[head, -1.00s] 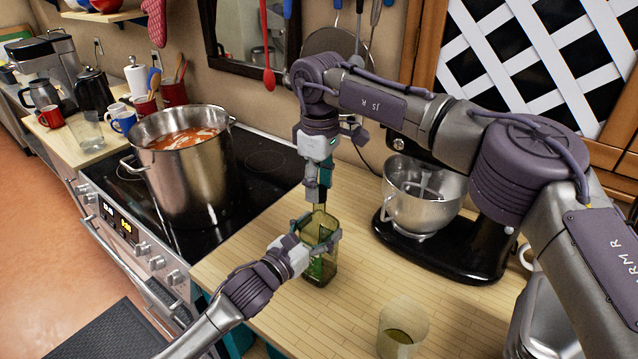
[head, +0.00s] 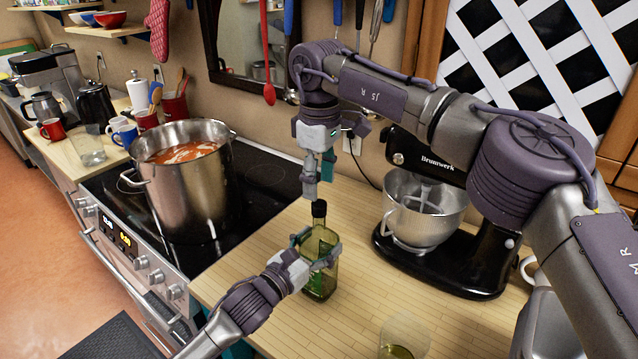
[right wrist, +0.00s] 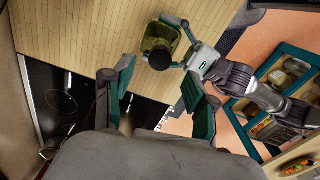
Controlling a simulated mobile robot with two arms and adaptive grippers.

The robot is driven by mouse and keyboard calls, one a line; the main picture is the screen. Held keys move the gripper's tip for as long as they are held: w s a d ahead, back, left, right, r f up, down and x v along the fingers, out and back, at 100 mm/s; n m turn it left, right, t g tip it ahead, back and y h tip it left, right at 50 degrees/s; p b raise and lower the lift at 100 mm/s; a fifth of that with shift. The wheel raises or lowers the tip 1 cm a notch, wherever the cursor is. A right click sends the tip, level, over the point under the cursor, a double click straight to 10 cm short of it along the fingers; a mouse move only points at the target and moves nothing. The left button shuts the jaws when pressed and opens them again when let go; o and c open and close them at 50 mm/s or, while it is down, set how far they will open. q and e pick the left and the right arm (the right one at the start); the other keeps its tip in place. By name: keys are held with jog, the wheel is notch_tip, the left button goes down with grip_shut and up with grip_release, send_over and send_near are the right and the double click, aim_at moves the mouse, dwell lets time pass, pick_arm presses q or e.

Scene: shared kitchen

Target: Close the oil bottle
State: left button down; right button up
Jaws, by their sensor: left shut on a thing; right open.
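The oil bottle (head: 320,262) is green glass and stands upright on the wooden counter. A black cap (head: 319,209) sits on top of its neck. In the right wrist view the bottle (right wrist: 164,33) shows from above with the dark cap (right wrist: 159,60) over it. My left gripper (head: 316,255) is shut around the bottle's body; it also shows in the right wrist view (right wrist: 182,42). My right gripper (head: 320,180) is open and empty just above the cap, apart from it. Its two fingers (right wrist: 158,100) are spread in the right wrist view.
A large steel pot (head: 186,180) of red soup stands on the stove (head: 262,180) to the left. A black stand mixer (head: 440,235) stands to the right. A glass with some green liquid (head: 403,338) stands at the front. Counter between them is clear.

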jog(key=shift+c, duration=0.3)
jog(key=n, duration=0.5)
jog(key=shift+r+n, duration=0.2)
jog(key=shift+n, duration=0.2)
jog(key=n, duration=0.5)
jog(key=shift+r, duration=0.2)
jog(key=n, duration=0.5)
jog(key=shift+r, duration=0.2)
jog(key=n, duration=0.5)
jog(key=shift+r, duration=0.15)
jog(key=n, duration=0.7)
jog(key=shift+r, duration=0.3)
jog(key=n, duration=0.5)
jog(key=shift+r, duration=0.15)
jog(key=n, duration=0.5)
jog(key=shift+r, duration=0.2)
jog(key=n, duration=0.5)
jog(key=shift+r+n, duration=0.2)
jog(key=shift+n, duration=0.2)
